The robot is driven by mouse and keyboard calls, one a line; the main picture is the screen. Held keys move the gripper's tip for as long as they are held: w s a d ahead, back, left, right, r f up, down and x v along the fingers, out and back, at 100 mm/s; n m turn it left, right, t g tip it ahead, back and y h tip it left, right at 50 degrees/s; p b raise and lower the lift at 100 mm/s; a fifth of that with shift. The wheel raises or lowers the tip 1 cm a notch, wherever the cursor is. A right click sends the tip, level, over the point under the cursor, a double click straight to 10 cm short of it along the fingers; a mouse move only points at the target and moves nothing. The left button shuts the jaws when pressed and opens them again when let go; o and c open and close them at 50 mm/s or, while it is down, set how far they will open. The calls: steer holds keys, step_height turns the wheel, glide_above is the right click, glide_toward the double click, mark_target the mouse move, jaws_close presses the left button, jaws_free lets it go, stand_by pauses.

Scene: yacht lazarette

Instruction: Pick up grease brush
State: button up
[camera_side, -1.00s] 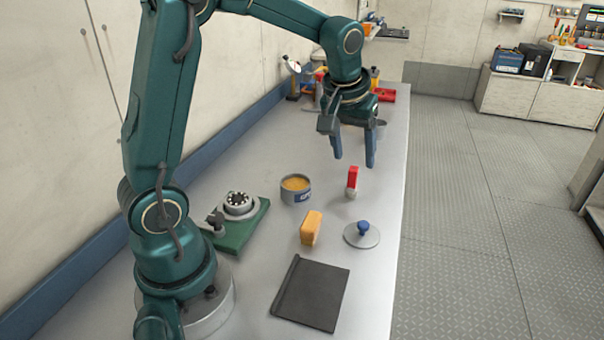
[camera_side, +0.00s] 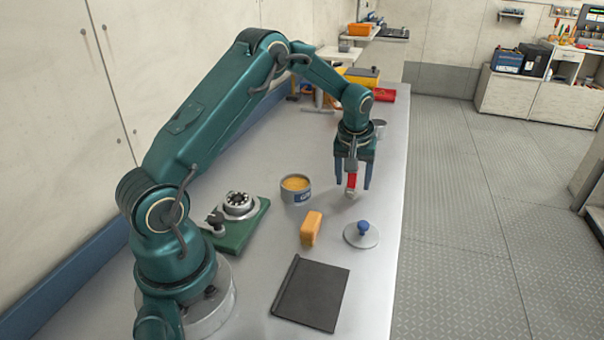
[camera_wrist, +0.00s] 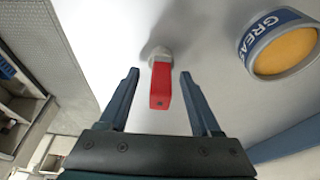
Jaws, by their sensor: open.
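The grease brush (camera_side: 351,182) has a red handle and a pale grey end. It stands upright on the bench, its pale end down. My gripper (camera_side: 353,185) points down over it, open, with one finger on each side of the red handle. In the wrist view the brush (camera_wrist: 160,85) lies between the two finger tips of my gripper (camera_wrist: 159,75), with a gap on both sides. The fingers do not appear to touch it.
An open grease tin (camera_side: 296,189) stands left of the brush; it also shows in the wrist view (camera_wrist: 283,47). Nearer are a yellow-orange block (camera_side: 311,228), a grey lid with a blue knob (camera_side: 362,236) and a black mat (camera_side: 310,294). A green-based winch part (camera_side: 239,222) sits left.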

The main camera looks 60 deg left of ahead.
jaws_close()
stand_by(0.3)
steer(key=shift+r, duration=0.45)
steer(key=r, duration=0.3)
steer(key=shift+s+a+r, duration=0.15)
steer(key=shift+a+r, duration=0.1)
steer(key=shift+r, duration=0.05)
steer(key=s+a+r, duration=0.6)
steer(key=s+a, duration=0.1)
steer(key=s, duration=0.1)
steer(key=shift+s+a+r, duration=0.2)
